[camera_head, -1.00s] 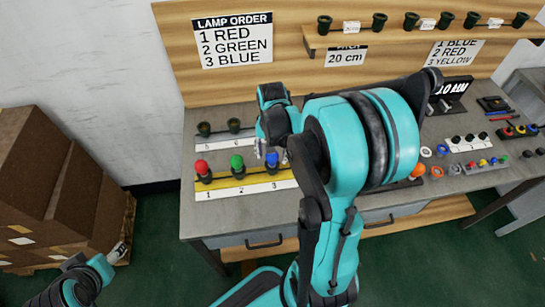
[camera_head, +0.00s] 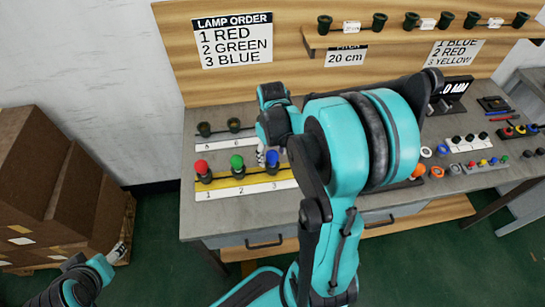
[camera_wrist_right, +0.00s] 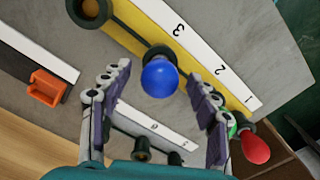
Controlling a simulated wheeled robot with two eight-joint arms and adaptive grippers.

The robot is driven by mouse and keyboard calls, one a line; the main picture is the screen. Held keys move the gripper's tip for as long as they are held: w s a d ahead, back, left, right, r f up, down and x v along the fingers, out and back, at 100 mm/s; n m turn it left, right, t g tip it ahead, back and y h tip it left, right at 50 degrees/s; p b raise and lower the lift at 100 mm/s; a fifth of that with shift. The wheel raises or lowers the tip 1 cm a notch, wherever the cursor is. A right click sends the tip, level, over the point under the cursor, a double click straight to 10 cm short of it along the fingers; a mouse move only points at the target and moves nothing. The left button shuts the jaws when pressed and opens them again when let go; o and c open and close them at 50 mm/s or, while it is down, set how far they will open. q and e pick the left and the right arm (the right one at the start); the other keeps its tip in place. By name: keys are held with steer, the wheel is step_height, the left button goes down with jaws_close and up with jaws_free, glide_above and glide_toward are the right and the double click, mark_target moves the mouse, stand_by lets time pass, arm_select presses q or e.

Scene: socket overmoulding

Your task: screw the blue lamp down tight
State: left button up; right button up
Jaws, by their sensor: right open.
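The blue lamp (camera_wrist_right: 160,78) sits upright in a dark socket (camera_wrist_right: 158,54) at position 3 of the yellow strip. In the head view the blue lamp (camera_head: 271,156) is partly hidden by my right arm. My right gripper (camera_wrist_right: 156,105) is open, with one finger on each side of the blue lamp and a gap to it on both sides in the wrist view.
The red lamp (camera_head: 201,167) and green lamp (camera_head: 237,162) stand in sockets 1 and 2 on the yellow strip (camera_head: 222,182). Empty sockets (camera_head: 234,125) stand behind. An orange part (camera_wrist_right: 47,88) lies at the left in the wrist view. Stacked boxes (camera_head: 40,190) stand left of the table.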

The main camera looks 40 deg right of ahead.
steer(key=n, duration=1.2)
steer(key=shift+c, duration=0.3)
steer(key=c, duration=1)
steer(key=m, duration=0.4)
